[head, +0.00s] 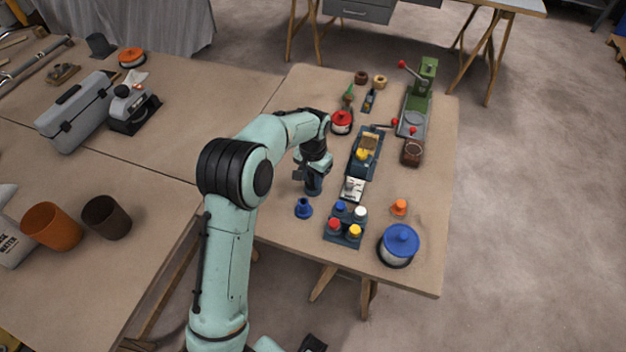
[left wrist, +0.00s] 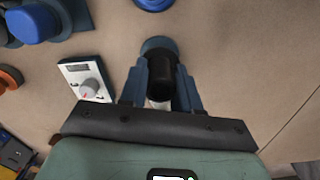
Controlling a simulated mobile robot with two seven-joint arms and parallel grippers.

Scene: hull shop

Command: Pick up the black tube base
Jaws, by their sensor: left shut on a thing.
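The black tube base (left wrist: 160,82) is between the two dark fingers of my left gripper (left wrist: 161,88) in the left wrist view. Its dark tube points toward the camera, and a wider slate-blue round part (left wrist: 158,44) shows beyond it. In the head view my left gripper (head: 313,178) points down over the near left part of the workbench, shut on the tube base, which is mostly hidden by the fingers and wrist. I cannot tell whether it touches the table. My right gripper is not in view.
A blue flanged piece (head: 304,208) stands close to the gripper. A white dial box (head: 352,188) and a tray with coloured caps (head: 343,238) are to the right. A blue-lidded tub (head: 400,243) stands near the front edge. The tabletop left of the gripper is clear.

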